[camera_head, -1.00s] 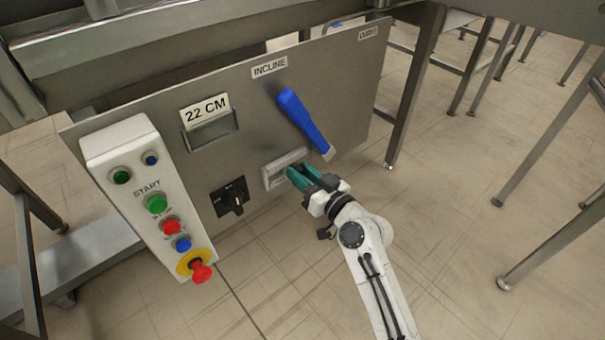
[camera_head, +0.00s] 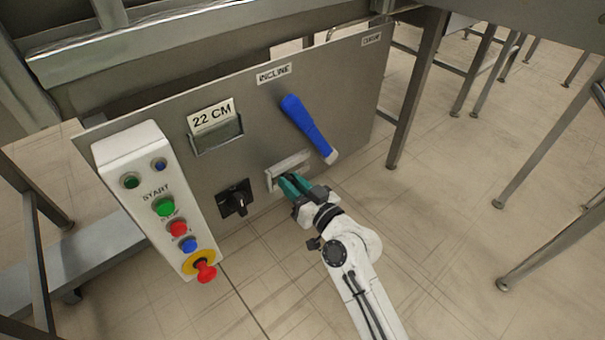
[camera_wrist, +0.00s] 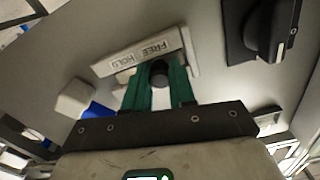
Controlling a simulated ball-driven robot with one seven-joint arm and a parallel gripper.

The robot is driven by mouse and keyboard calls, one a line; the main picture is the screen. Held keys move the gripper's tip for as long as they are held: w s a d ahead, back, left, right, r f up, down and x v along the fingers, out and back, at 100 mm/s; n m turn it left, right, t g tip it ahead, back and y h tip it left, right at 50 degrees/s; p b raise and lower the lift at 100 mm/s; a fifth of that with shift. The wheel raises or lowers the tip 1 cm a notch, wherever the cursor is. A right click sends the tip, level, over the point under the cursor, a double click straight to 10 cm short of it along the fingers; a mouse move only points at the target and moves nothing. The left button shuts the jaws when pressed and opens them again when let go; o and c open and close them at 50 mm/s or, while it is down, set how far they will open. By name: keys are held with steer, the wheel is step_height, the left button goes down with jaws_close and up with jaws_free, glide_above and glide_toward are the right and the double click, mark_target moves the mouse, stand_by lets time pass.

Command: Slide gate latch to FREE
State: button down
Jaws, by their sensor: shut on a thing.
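The gate latch is a pale plate (camera_head: 290,165) low on the grey panel, below the blue lever. In the wrist view its plate (camera_wrist: 145,50) bears the words FREE and HOLD, with a dark round knob (camera_wrist: 158,73) beside the lettering. My gripper (camera_head: 286,181), with green fingers, is at the lower left part of the plate in the head view. In the wrist view its fingers (camera_wrist: 159,80) are on either side of the knob and shut on it. The knob is hidden by the fingers in the head view.
A blue lever (camera_head: 305,124) is above the latch. A black rotary switch (camera_head: 235,199) is to its left, beyond it a white button box (camera_head: 150,165) with a red emergency stop (camera_head: 206,271). A 22 CM display (camera_head: 217,133) is above.

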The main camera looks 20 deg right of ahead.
steer(key=shift+s+a, duration=0.1)
steer(key=shift+a, duration=0.15)
steer(key=c, duration=0.9)
jaws_free()
steer(key=v, duration=1)
steer(key=shift+s+d, duration=0.1)
steer(key=shift+s, duration=0.3)
